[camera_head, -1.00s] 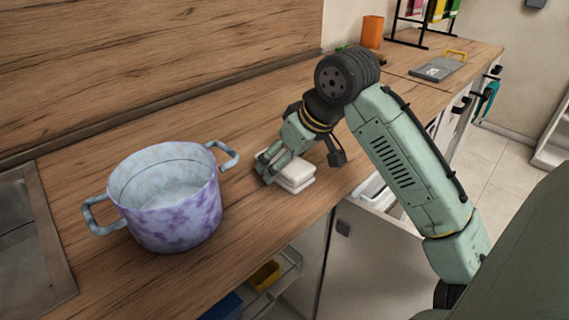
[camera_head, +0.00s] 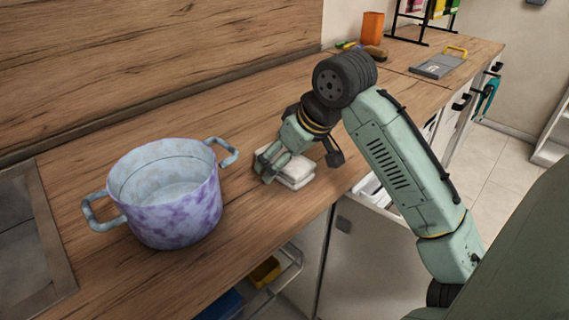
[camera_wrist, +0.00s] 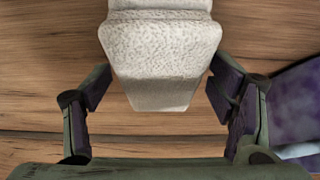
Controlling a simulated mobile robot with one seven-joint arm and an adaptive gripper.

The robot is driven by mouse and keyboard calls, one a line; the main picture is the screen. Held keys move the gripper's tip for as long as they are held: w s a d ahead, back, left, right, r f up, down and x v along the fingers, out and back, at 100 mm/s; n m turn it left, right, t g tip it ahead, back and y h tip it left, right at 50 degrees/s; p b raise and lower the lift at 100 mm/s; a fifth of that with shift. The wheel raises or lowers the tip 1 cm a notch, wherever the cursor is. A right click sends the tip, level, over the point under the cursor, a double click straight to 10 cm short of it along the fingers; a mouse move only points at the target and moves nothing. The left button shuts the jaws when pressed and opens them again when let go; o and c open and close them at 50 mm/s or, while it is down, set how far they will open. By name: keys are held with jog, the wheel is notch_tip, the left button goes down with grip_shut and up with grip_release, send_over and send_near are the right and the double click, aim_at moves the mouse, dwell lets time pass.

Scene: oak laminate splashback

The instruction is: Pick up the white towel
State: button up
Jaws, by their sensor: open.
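The white towel (camera_head: 294,173) lies folded in a small stack on the wooden countertop, to the right of the pot. My gripper (camera_head: 265,174) is low over the counter at the towel's left end and partly covers it in the head view. In the wrist view the towel (camera_wrist: 162,60) reaches down from the top, its near end between the two open fingers (camera_wrist: 160,105). Gaps show between the towel and much of each finger. I cannot tell whether either finger touches it.
A purple-mottled pot (camera_head: 172,205) with two handles stands left of my gripper. A sink (camera_head: 28,245) is at the far left. An orange cup (camera_head: 372,29), a grey board (camera_head: 438,67) and a black rack (camera_head: 421,40) stand at the back right. An open drawer (camera_head: 376,197) is below the counter edge.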

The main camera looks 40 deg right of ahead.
jog(key=c, duration=1.4)
